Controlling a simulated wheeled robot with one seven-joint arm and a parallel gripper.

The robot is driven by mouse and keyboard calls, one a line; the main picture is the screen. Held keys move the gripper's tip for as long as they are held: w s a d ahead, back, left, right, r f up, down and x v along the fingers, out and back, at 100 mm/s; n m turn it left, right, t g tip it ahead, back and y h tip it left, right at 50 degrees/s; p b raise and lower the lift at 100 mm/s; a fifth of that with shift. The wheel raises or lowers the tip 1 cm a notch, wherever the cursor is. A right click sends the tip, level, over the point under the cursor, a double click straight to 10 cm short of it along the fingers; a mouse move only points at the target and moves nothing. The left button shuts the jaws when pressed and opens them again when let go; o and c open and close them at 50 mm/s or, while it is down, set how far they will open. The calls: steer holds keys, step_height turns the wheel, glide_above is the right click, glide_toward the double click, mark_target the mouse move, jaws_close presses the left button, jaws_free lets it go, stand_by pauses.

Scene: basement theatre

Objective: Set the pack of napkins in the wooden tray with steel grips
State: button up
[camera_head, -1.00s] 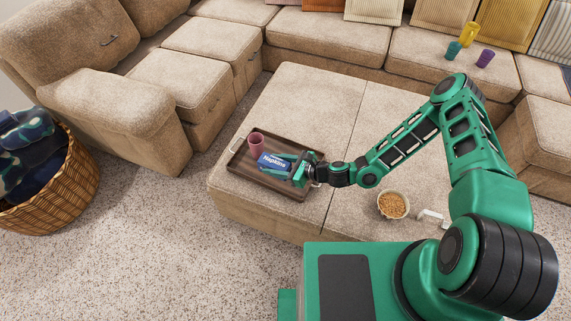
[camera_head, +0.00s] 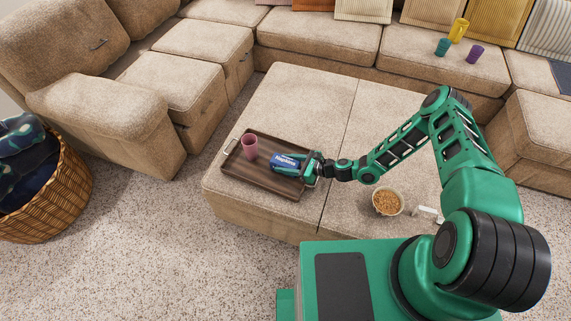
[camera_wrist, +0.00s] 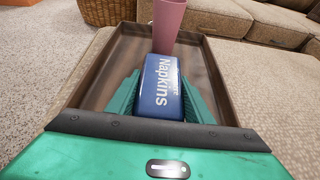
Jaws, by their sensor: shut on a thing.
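The pack of napkins (camera_head: 286,160) is a small blue block with white lettering. My gripper (camera_head: 296,163) is shut on it, with a green finger on each side. In the wrist view the pack (camera_wrist: 161,88) sits between my fingers (camera_wrist: 160,98), over the wooden tray. The dark brown wooden tray (camera_head: 250,178) with steel grips lies on the beige ottoman. The pack is above the tray's right part; whether its underside touches the tray floor I cannot tell. My gripper covers part of the tray's right end.
A pink cup (camera_head: 250,147) stands in the tray left of the pack, and close beyond it in the wrist view (camera_wrist: 168,25). A bowl of brown bits (camera_head: 387,201) and a small white item (camera_head: 428,213) are to the right on the ottoman (camera_head: 300,105). The tray's front left is clear.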

steer(key=o, duration=1.1)
steer(key=shift+f, duration=0.1)
steer(key=v, duration=1.2)
steer(key=shift+d, duration=0.1)
